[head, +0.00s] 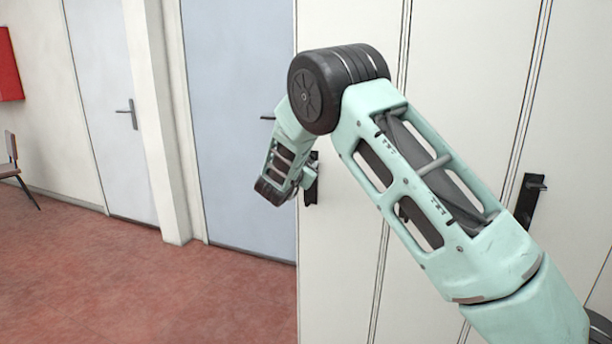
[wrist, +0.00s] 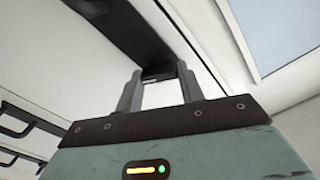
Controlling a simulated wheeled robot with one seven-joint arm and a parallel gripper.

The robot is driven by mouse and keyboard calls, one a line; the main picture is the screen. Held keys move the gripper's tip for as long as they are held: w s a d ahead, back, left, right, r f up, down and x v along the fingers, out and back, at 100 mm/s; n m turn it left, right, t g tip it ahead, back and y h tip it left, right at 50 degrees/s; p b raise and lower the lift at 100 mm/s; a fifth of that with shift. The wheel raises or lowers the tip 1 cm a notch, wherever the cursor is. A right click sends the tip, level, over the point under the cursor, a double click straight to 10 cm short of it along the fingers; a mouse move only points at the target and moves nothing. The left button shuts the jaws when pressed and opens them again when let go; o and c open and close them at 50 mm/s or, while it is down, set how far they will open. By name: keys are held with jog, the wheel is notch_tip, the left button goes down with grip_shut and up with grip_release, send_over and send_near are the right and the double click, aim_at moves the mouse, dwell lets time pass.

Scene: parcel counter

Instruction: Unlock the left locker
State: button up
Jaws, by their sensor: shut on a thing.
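The left locker is a tall off-white door (head: 335,250) with a black lock plate (head: 311,194) on it, partly covered by my wrist. The plate also crosses the top of the wrist view (wrist: 115,25). My gripper (head: 306,181) is at this plate. In the wrist view its two grey fingers (wrist: 160,75) reach up to the plate and are shut on the lock handle, a small dark part between the fingertips. Most of this handle is hidden, so its angle cannot be told. The locker door looks closed.
Another locker to the right has a black handle plate (head: 530,200). A pale blue door (head: 235,120) stands left of the lockers, with another blue door (head: 110,90) further left. A chair (head: 14,170) is at the far left. The red floor (head: 150,285) is clear.

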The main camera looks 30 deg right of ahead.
jog(key=shift+s+f+m+b, duration=0.1)
jog(key=shift+f+m+b, duration=0.05)
jog(key=shift+m+b, duration=3.35)
jog(key=shift+f+m+b, duration=0.15)
jog(key=shift+m+b, duration=2.35)
jog(key=shift+b, duration=1.9)
jog(key=shift+r, duration=0.1)
jog(key=o, duration=1)
jog(key=v, duration=1.7)
jog(key=shift+s+a, duration=0.1)
jog(key=shift+s, duration=0.05)
